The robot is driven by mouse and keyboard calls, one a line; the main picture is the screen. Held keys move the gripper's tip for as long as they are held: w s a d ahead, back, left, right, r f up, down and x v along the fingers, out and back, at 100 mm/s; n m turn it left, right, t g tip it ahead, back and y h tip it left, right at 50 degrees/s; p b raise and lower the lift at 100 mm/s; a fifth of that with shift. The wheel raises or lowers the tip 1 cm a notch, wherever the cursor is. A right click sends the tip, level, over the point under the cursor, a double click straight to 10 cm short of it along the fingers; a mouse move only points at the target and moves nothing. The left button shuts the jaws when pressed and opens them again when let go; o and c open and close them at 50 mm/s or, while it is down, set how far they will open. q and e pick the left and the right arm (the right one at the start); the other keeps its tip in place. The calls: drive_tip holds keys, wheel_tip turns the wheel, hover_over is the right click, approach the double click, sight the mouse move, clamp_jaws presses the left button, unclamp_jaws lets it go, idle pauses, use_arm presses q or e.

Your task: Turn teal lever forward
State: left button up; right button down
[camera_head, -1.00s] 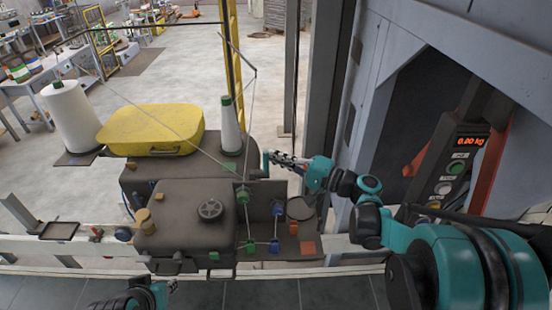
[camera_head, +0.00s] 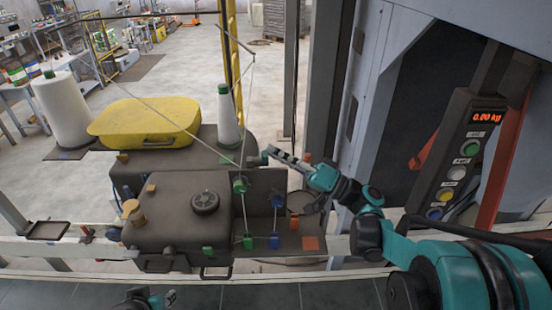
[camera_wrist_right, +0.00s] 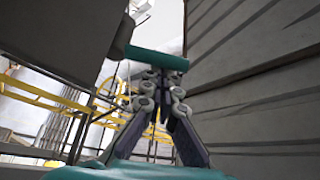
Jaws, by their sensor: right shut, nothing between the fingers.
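A small teal piece that looks like the teal lever (camera_head: 264,158) stands at the right end of the rear dark housing. My right gripper (camera_head: 270,150) reaches in from the right, with its fingers shut and empty and their tips right beside this piece. In the right wrist view a teal bar (camera_wrist_right: 157,59) lies across, just beyond the shut fingertips; I cannot tell whether they touch it. My left gripper (camera_head: 168,298) shows only partly at the bottom edge, and its jaws are not clear.
The dark machine (camera_head: 165,215) carries a black knob (camera_head: 205,202), a yellow case (camera_head: 145,118) and a white thread cone (camera_head: 228,120). Thin threads run above it near my right gripper. A grey post and a control panel (camera_head: 465,160) reading 0.00 kg stand to the right.

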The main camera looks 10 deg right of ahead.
use_arm(q)
wheel_tip(320, 180, down, 2)
drive_tip(key=shift+f+b, duration=0.25)
drive_tip(key=shift+b, duration=0.75)
use_arm(e)
drive_tip(key=n, duration=0.1)
drive_tip(key=s+f+n+y, duration=0.1)
drive_tip(key=shift+s+a+n+g+y, duration=0.1)
drive_tip(key=shift+a+n+g+y, duration=0.05)
drive_tip(key=shift+n+g+y, duration=0.2)
use_arm(q)
drive_tip(key=shift+f, duration=0.1)
